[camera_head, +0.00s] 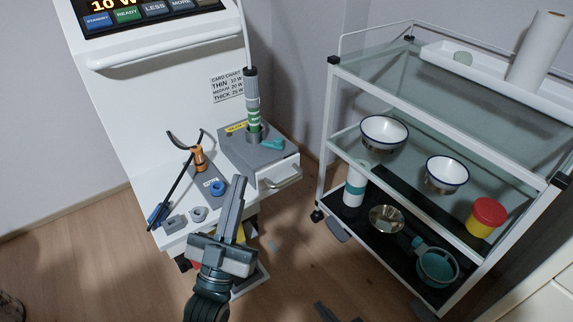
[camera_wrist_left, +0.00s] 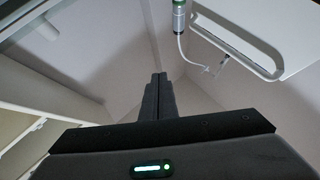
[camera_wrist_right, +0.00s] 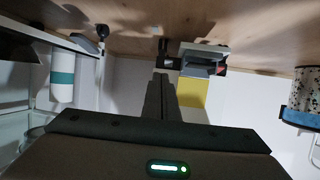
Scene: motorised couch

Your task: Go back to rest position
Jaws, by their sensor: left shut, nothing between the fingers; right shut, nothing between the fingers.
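My left gripper (camera_head: 237,184) stands in front of the white machine cart (camera_head: 130,125) in the head view, its fingers pointing up and away. Its two fingers are closed together in the left wrist view (camera_wrist_left: 158,92), with nothing between them. My right gripper (camera_wrist_right: 161,92) shows in the right wrist view, its fingers also closed together and empty. Dark grey parts at the bottom edge of the head view may belong to it, but I cannot tell. Neither gripper visibly touches anything.
A handpiece (camera_head: 252,100) stands upright in a grey block on the cart. An orange-banded tool (camera_head: 199,158) and small grey parts lie nearby. A glass-shelved trolley (camera_head: 345,75) with bowls (camera_head: 384,134) and a red-lidded jar (camera_head: 485,217) stands right.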

